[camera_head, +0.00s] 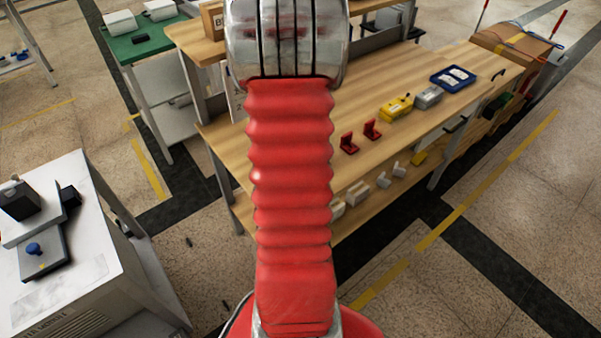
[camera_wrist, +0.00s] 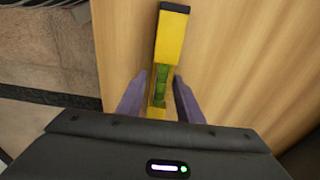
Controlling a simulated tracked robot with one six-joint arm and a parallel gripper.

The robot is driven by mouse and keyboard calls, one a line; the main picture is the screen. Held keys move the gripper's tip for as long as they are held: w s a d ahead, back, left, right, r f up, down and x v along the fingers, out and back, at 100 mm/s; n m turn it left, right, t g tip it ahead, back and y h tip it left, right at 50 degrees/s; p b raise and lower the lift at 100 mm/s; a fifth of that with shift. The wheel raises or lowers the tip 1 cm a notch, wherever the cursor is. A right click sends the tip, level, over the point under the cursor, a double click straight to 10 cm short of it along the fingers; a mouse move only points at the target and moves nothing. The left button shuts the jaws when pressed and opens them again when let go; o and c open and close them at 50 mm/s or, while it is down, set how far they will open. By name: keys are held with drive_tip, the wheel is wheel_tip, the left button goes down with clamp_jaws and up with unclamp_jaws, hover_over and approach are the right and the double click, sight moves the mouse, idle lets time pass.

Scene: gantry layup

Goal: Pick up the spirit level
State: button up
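The spirit level is a yellow bar (camera_wrist: 173,38) with green vials and a black end cap, lying on the wooden bench top in the wrist view. My gripper (camera_wrist: 160,76) has its two grey-purple fingers on either side of the level's near part, around the green vials. Narrow gaps show between the fingers and the bar, so it looks open. The level's near end is hidden by my gripper's body. In the head view my red arm covers the middle of the bench, and I cannot make out the level or my gripper there.
On the wooden bench (camera_head: 440,75) are red brackets (camera_head: 349,143), a yellow item (camera_head: 395,107), a grey box (camera_head: 428,97) and a blue tray (camera_head: 453,77). A lower shelf holds small white pieces (camera_head: 358,193). A white cabinet (camera_head: 80,270) stands left. The bench edge is close in the wrist view.

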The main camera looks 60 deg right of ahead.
clamp_jaws()
idle(0.3)
wheel_tip(320, 180, up, 10)
idle(0.6)
idle(0.4)
